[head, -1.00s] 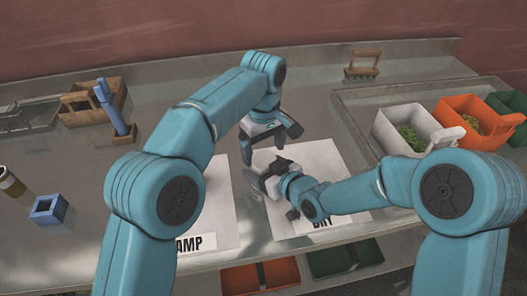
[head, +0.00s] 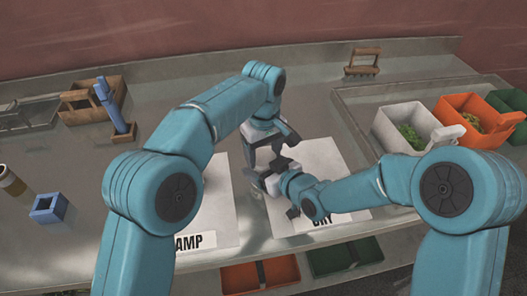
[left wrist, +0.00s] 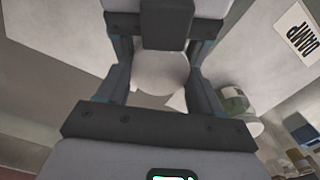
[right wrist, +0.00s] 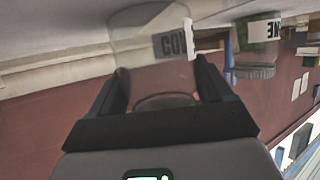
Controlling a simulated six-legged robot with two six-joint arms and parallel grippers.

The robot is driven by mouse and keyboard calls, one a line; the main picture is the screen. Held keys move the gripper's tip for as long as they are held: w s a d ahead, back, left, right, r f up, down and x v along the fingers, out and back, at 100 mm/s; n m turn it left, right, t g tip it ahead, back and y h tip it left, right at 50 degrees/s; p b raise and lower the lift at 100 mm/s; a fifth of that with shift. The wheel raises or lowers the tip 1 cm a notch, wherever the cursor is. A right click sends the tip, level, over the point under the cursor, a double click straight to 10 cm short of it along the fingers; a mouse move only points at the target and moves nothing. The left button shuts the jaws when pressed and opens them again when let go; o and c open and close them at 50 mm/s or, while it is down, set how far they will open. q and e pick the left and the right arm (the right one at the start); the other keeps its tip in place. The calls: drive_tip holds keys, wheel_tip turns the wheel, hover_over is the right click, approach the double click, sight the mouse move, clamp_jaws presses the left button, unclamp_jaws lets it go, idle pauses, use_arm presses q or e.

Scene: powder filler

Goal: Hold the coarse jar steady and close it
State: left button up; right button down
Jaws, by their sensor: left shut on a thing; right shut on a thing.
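My right gripper (right wrist: 160,85) is shut on the clear coarse jar (right wrist: 140,50), whose label shows "CO" in the right wrist view. In the head view the right gripper (head: 262,178) is low over the sheet marked DRY, and the jar is hidden. My left gripper (head: 270,143) is just above and behind it, pointing down. In the left wrist view the left gripper (left wrist: 160,85) is shut on a pale round piece (left wrist: 160,70), seemingly the lid. Whether lid and jar touch, I cannot tell.
Another jar (right wrist: 256,50), labelled with letters ending "NE", stands to one side. The DAMP sheet (head: 215,215) lies left of the DRY sheet (head: 320,160). White (head: 390,135) and orange (head: 455,107) bins stand at right. A blue square holder (head: 48,209) is at left.

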use_arm(q)
drive_tip(key=m, duration=0.6)
drive_tip(key=o, duration=1.2)
drive_tip(key=shift+c, duration=0.2)
drive_tip(key=shift+d, duration=0.1)
drive_tip(key=shift+r, duration=2.3)
drive_tip(key=shift+c, duration=0.3)
